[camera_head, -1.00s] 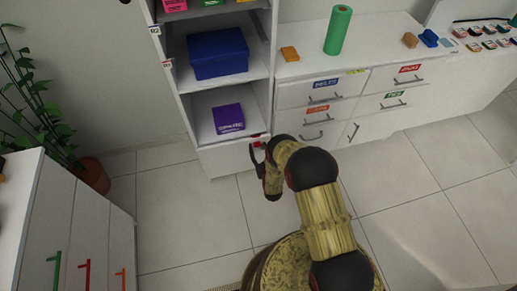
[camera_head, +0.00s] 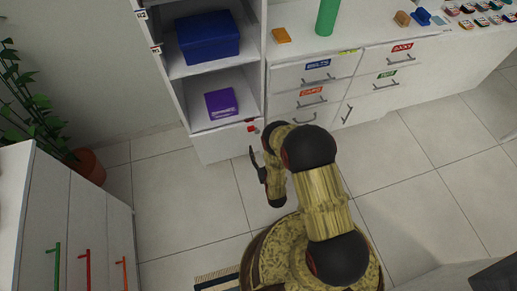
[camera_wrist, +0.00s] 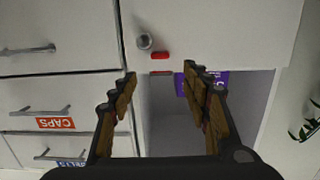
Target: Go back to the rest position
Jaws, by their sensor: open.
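My gripper (camera_wrist: 158,85) is open and empty in the wrist view, its two fingers spread apart. Beyond them are a white front with a round metal knob (camera_wrist: 144,41) and a red mark (camera_wrist: 160,56). In the head view my gripper (camera_head: 254,160) is at the end of my folded arm, in front of the lower part of the wardrobe (camera_head: 228,143), apart from it. The arm hides part of the gripper there.
Shelves hold a blue box (camera_head: 208,37) and a purple box (camera_head: 221,102). Drawers with handles (camera_head: 312,103) are to the right. A white cabinet (camera_head: 78,215) with coloured handles and a potted plant (camera_head: 87,166) are left. The tiled floor (camera_head: 180,220) between is clear.

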